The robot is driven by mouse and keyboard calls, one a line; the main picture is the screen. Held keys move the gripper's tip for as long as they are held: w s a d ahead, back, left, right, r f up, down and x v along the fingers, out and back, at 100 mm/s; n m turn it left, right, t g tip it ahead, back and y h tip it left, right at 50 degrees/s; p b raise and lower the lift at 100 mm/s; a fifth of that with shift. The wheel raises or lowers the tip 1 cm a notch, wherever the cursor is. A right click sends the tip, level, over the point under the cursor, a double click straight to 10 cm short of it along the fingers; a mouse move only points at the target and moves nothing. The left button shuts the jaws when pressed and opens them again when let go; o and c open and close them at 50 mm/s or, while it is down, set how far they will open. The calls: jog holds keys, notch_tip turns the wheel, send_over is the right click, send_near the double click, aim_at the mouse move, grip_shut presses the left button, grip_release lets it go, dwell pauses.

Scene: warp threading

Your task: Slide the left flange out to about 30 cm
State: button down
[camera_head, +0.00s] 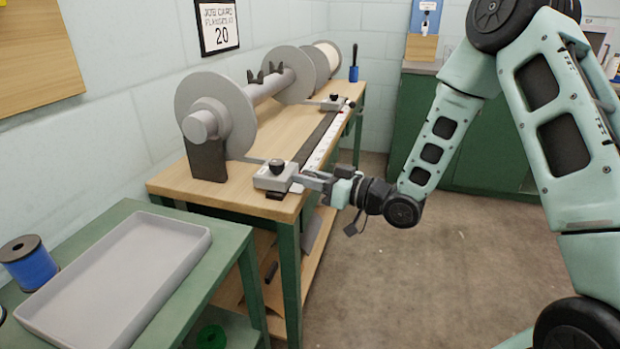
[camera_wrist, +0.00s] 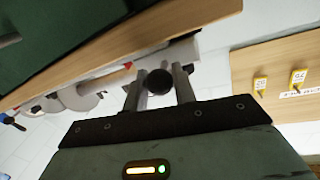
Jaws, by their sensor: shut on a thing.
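The left flange (camera_head: 216,108) is a large grey disc at the near end of the grey beam (camera_head: 265,88). A grey slide block (camera_head: 268,181) with a black knob stands beside its foot, at the bench's near front corner. My gripper (camera_head: 308,179) reaches in from the right and is shut on the block's right side; the exact part gripped is hard to see. In the wrist view my two fingers (camera_wrist: 159,88) flank a round black knob (camera_wrist: 159,82). A white scale (camera_head: 322,148) runs along the bench's front edge; its figures are too small to read.
A second slide block (camera_head: 333,103) and another flange (camera_head: 291,73) sit farther along the wooden bench (camera_head: 172,183). A wall card (camera_head: 217,25) shows 20. A grey tray (camera_head: 195,236) and a blue spool (camera_head: 28,262) occupy the green table at left. The floor at right is clear.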

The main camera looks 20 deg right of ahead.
jog(key=shift+w+d, duration=0.1)
jog(key=c, duration=1.2)
grip_release()
jog(key=shift+p+v, duration=1)
jog(key=shift+v, duration=7.7)
